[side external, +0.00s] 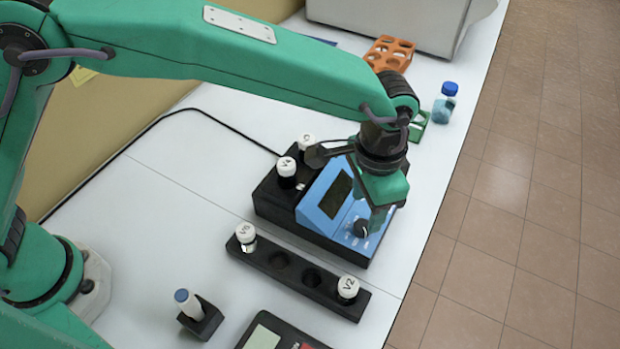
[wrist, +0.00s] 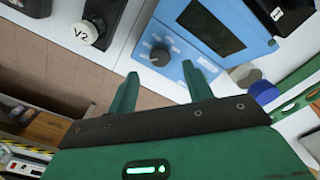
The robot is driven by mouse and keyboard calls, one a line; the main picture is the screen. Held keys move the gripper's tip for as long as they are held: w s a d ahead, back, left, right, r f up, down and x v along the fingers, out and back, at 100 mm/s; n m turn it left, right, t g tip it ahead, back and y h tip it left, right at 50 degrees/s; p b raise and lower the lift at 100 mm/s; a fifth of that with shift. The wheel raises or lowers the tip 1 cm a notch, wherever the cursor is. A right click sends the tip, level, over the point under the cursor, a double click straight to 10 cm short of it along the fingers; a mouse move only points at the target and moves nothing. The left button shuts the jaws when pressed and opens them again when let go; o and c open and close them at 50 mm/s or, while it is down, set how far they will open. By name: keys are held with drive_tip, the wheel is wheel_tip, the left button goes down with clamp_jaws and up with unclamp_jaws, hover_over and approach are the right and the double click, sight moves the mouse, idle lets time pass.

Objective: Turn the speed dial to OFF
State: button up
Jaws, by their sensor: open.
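The speed dial (wrist: 159,56) is a dark round knob on the light blue front panel of a black-and-blue instrument (side external: 328,201). In the wrist view it lies just beyond and between my fingertips. My gripper (wrist: 160,78) is open, with its two green fingers apart and nothing between them. In the side view my gripper (side external: 372,217) points down over the panel, close above the dial (side external: 361,228). The dial's markings are too small to read. A dark display (wrist: 212,26) is set in the panel beside the dial.
A black rack (side external: 290,270) with white-capped vials, one marked V2 (side external: 348,287), stands in front of the instrument. Two more capped vials stand in the instrument's left side. A blue-capped bottle (side external: 445,103) and an orange rack (side external: 390,54) are behind. The table edge runs along the right.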

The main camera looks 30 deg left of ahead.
drive_tip(key=shift+r, duration=1.3)
drive_tip(key=shift+w+a+r, duration=0.1)
drive_tip(key=shift+a+r, duration=0.05)
drive_tip(key=shift+a, duration=0.05)
drive_tip(key=a+r+n+t, duration=0.1)
drive_tip(key=a+r, duration=0.3)
drive_tip(key=a, duration=0.4)
drive_tip(key=a+r+n+t+h, duration=0.15)
drive_tip(key=a+r, duration=0.25)
drive_tip(key=a, duration=0.4)
drive_tip(key=a+r+n, duration=0.2)
drive_tip(key=a+r, duration=0.2)
drive_tip(key=a, duration=0.4)
drive_tip(key=s+a+f+n+t+y, duration=0.1)
drive_tip(key=s+a+n+t, duration=0.2)
drive_tip(key=s+a, duration=1)
drive_tip(key=shift+s+a+n, duration=0.4)
drive_tip(key=shift+a+n, duration=0.25)
drive_tip(key=shift+a, duration=1.1)
drive_tip(key=shift+y, duration=0.25)
